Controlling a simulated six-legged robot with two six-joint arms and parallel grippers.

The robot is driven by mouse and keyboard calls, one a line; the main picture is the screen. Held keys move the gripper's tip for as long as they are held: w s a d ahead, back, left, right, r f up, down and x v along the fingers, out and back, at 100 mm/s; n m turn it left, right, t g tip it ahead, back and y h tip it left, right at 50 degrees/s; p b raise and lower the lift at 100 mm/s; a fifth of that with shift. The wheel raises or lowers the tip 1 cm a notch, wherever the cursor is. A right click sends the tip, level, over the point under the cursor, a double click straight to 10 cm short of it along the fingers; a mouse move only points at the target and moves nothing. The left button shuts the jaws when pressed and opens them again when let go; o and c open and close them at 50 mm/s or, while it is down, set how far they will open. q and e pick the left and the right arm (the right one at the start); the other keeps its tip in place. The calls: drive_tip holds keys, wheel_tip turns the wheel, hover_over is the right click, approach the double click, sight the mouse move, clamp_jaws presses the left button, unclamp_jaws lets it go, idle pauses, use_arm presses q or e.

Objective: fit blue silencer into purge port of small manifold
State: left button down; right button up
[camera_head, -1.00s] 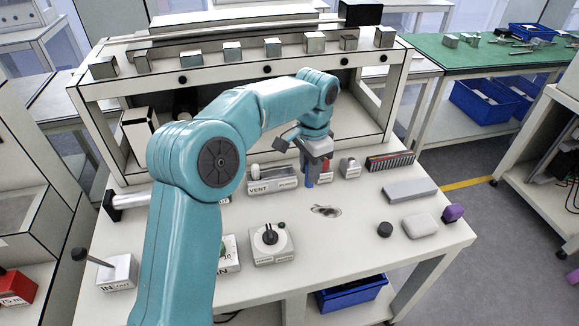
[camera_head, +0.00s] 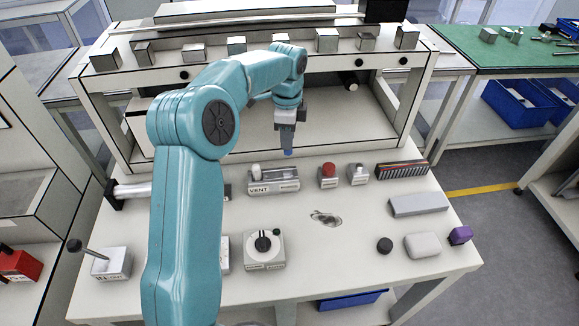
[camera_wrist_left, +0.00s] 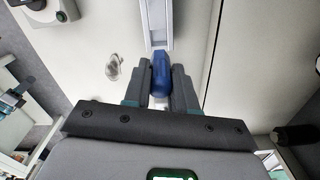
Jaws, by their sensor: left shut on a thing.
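The small manifold (camera_head: 272,186) is a pale block on the bench, marked VENT at its left, with smaller, hard-to-read lettering at its right. A whitish cylinder stands on its left part. My left gripper (camera_head: 288,143) points down, shut on the blue silencer (camera_head: 288,152), whose lower end shows below the fingers. It appears above the manifold's right end, apart from it. In the left wrist view, the silencer (camera_wrist_left: 160,72) sits between the dark fingers (camera_wrist_left: 160,84), in line with a pale block beyond. The purge port opening cannot be made out. My right gripper is not in view.
A red-topped block (camera_head: 327,176) and a small grey block (camera_head: 358,175) stand right of the manifold. A dial box (camera_head: 264,250) is in front. A shelf (camera_head: 250,75) with metal blocks rises behind. The bench's middle front is fairly clear.

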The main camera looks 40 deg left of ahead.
use_arm(q)
wheel_tip(320, 180, down, 10)
drive_tip(key=shift+s+d+r, duration=0.1)
drive_tip(key=shift+s, duration=0.05)
drive_tip(key=shift+f, duration=0.45)
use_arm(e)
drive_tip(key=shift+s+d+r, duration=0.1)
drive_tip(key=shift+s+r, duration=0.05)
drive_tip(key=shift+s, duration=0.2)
use_arm(q)
drive_tip(key=c, duration=0.9)
unclamp_jaws()
drive_tip(key=shift+f, duration=0.2)
drive_tip(key=shift+r, duration=0.1)
